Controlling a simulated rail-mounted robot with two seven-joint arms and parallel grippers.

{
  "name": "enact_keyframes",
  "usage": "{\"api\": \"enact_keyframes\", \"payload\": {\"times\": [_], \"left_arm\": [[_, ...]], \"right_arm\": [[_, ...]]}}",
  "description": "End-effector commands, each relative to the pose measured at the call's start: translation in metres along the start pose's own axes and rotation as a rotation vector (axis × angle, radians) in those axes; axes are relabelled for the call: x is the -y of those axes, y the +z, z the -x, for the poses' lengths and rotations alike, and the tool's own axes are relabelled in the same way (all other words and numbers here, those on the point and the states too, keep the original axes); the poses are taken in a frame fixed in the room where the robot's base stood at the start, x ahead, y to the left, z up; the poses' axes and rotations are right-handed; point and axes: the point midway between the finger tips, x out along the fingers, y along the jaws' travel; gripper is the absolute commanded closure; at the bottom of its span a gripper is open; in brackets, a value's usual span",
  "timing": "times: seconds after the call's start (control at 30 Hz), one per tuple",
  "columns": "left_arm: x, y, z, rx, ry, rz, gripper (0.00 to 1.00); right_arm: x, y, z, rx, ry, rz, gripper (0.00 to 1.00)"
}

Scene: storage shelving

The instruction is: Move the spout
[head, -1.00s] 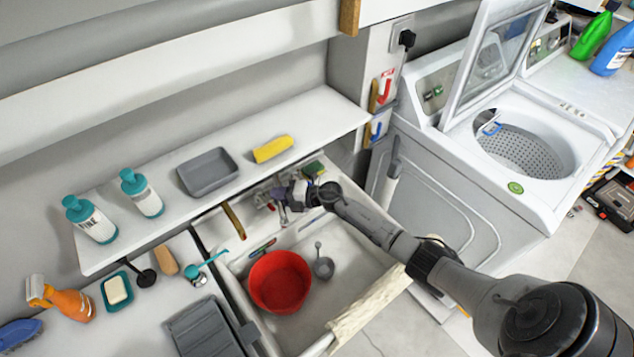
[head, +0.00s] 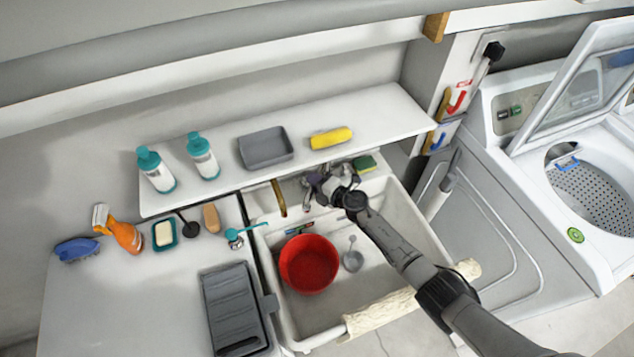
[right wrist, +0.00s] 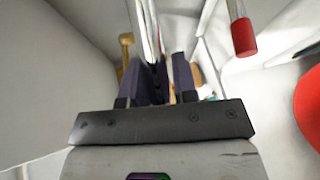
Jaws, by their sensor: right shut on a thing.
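The metal faucet (head: 308,194) with its spout stands at the back wall of the white sink (head: 400,220). My right gripper (head: 319,184) reaches over the sink from the right and is at the faucet. In the right wrist view, its dark fingers (right wrist: 160,80) are closed around a shiny metal tube, which looks like the spout (right wrist: 150,30). The gripper and wrist hide much of the faucet in the head view. My left gripper is not in view.
A red bowl (head: 309,264) and a grey ladle (head: 352,258) lie in the sink. A shelf (head: 370,115) overhangs its back, carrying a grey tray (head: 266,148), a yellow sponge (head: 331,138) and two bottles. A cloth (head: 385,308) hangs over the front rim. A washer stands right.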

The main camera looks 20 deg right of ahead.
Motion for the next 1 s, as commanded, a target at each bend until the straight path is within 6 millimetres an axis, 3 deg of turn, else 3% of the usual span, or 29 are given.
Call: {"api": "enact_keyframes", "payload": {"times": [0.07,0.1,0.33,0.67,1.0], "left_arm": [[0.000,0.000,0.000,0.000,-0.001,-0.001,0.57],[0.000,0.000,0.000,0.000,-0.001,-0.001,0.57],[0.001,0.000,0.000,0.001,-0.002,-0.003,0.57],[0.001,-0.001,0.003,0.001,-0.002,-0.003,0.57],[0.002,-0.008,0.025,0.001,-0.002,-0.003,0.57]], "right_arm": [[-0.001,0.001,0.000,0.000,0.002,0.000,1.00],[-0.001,0.001,0.000,0.000,0.002,0.000,0.70],[-0.001,0.000,0.000,0.000,0.001,0.000,0.49],[0.000,0.001,0.007,0.000,-0.002,0.002,0.49],[-0.002,0.001,0.067,-0.001,-0.002,0.003,0.49]]}}
